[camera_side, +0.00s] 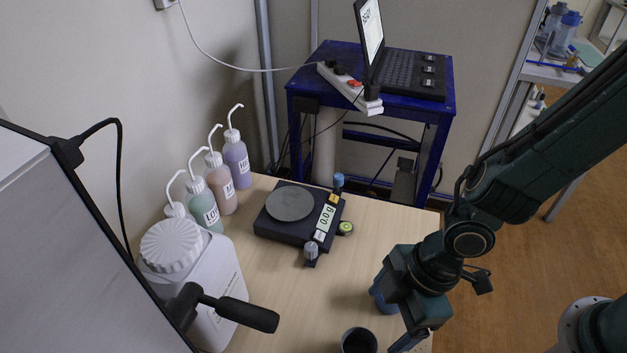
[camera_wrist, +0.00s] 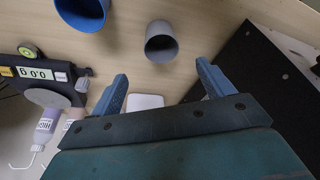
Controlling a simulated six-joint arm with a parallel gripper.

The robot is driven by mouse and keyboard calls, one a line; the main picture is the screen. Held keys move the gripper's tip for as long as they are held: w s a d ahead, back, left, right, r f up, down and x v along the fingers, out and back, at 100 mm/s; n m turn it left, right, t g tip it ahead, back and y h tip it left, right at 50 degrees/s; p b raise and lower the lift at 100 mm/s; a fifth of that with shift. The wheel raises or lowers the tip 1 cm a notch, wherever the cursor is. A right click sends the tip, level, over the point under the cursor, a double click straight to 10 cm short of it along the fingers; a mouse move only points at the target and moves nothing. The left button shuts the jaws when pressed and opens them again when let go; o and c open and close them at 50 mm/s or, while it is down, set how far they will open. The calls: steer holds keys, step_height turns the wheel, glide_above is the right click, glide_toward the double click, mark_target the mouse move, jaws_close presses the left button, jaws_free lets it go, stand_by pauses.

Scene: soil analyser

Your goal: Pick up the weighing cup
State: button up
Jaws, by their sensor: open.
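Two cups stand on the wooden table, and I cannot tell for certain which is the weighing cup. The grey cup (camera_side: 358,341) is at the bottom edge of the side view; in the wrist view the grey cup (camera_wrist: 161,44) stands just ahead of the fingertips, roughly between their lines. The blue cup (camera_side: 380,292) is partly hidden behind my arm; in the wrist view the blue cup (camera_wrist: 82,12) is cut by the top edge. My gripper (camera_wrist: 162,76) is open, its blue fingers apart and empty. In the side view my gripper (camera_side: 408,343) is low at the right of the grey cup.
A black balance (camera_side: 290,235) reading 0.0 g, with a round grey pan (camera_side: 290,204), stands further back. Several wash bottles (camera_side: 236,162) and a white canister (camera_side: 190,270) line the left. A blue trolley (camera_side: 300,82) with a laptop is behind. The table's middle is clear.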

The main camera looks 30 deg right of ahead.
glide_above(355, 349)
steer(key=s, duration=0.1)
steer(key=shift+s+d+f, duration=0.1)
steer(key=shift+d+f, duration=0.05)
steer(key=shift+f, duration=1.2)
steer(key=shift+w+d+f, duration=0.1)
steer(key=shift+d+f, duration=0.05)
steer(key=shift+f, duration=1.2)
steer(key=shift+s+d+f, duration=0.1)
steer(key=shift+d+f, duration=0.05)
steer(key=shift+f, duration=1.2)
steer(key=shift+f, duration=0.15)
steer(key=shift+s+a+x, duration=0.1)
steer(key=shift+x, duration=1.15)
steer(key=shift+s+a+x, duration=0.1)
steer(key=shift+x, duration=1.15)
steer(key=shift+w, duration=0.15)
steer(key=shift+c, duration=0.4)
steer(key=c, duration=0.9)
